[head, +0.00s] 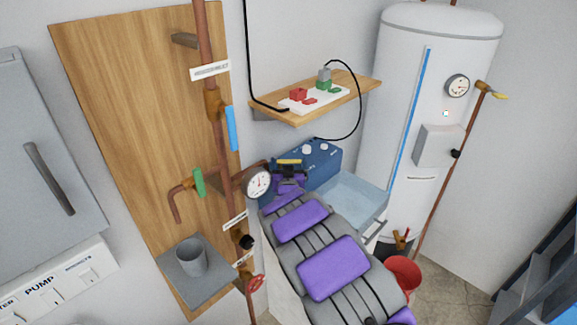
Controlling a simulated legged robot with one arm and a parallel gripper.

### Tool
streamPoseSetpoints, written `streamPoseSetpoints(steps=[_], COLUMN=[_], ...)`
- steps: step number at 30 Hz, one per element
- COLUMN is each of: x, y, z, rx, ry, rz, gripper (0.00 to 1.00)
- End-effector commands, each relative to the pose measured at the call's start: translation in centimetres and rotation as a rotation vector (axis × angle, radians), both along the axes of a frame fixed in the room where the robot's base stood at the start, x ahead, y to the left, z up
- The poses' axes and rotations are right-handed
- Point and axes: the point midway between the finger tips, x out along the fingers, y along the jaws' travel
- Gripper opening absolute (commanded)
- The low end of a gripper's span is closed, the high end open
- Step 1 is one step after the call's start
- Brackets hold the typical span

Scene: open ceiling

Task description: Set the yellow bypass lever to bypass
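A small yellow bar (289,161), which may be the bypass lever, shows at the left end of a blue unit (322,160) with pale knobs. My gripper (289,174) is right at this bar, at the end of my purple and grey arm. The bar and gripper overlap in the picture; I cannot tell if they touch. The fingers are too small and dark to show whether they are open or shut. Another yellow handle (500,96) sits on the copper pipe at the right of the white tank.
A copper pipe with a gauge (257,182) and green handle (198,182) stands close left of my arm. A wooden shelf (358,86) is above the blue unit. A pale blue open bin (350,198), white tank (437,50) and red bucket (405,272) are on the right.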

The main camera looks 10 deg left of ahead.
Motion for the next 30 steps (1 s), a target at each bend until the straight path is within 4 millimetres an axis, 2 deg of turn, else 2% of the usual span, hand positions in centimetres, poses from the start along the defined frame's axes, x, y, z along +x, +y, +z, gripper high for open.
streamPoseSetpoints(steps=[13,30], x=[0.2,1.3], y=[-0.5,-1.0], z=[0.1,0.2], rx=[0.002,0.003], ry=[0.0,0.002], rz=[0.033,0.332], gripper=[1.0,1.0])
